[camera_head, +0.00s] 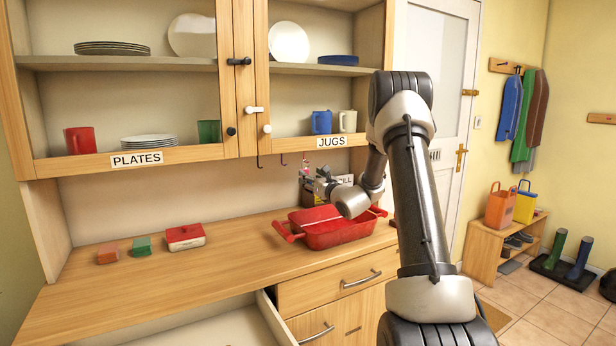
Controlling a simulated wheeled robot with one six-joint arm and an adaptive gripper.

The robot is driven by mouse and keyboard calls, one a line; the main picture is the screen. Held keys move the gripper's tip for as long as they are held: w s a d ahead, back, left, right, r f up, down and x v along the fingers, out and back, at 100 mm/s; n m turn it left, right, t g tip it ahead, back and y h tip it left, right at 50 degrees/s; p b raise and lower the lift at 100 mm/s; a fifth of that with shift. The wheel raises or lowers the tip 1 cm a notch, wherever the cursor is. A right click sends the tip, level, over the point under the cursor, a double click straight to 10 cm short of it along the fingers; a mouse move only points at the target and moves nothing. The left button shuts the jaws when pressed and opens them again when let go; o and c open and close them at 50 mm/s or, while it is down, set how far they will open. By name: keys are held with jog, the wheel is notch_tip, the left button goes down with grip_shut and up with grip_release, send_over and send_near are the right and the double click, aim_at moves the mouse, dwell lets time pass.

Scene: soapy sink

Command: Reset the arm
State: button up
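My arm rises at the right of the view and bends over at the top. Its forearm drops toward the counter. My gripper (309,182) is at the end, above the left part of a red tub with handles (340,236). The gripper is small and partly blends with the background. I cannot tell whether its fingers are open or shut, or whether it touches anything. A small reddish thing shows by the fingertips, but I cannot make out what it is.
The wooden counter (200,285) holds an orange block (107,254), a green block (141,246) and a red and white box (185,237). A drawer (225,330) stands open in front. The cupboard above holds plates, a blue jug (321,122) and a cream jug (347,121).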

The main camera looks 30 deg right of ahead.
jog(key=s, duration=0.9)
jog(key=s+a+f+n+g+y, duration=0.3)
jog(key=s+a+f+n+y, duration=0.2)
jog(key=a+f+n, duration=0.15)
jog(key=s+a+f+n+g+y, duration=0.1)
jog(key=s+a+n+g+y, duration=0.1)
jog(key=s+a+n+g, duration=0.45)
jog(key=s+a+f+n+g+y, duration=0.2)
jog(key=s+a+n+g, duration=0.15)
jog(key=s, duration=0.65)
jog(key=s+r+n+g+h, duration=0.2)
jog(key=s+n+g+h, duration=0.25)
jog(key=s+n, duration=0.85)
jog(key=s+d+r+n+t+h, duration=0.3)
jog(key=s+r+n+h, duration=0.2)
jog(key=s+r, duration=0.3)
notch_tip(320, 180, up, 3)
jog(key=shift+n, duration=0.55)
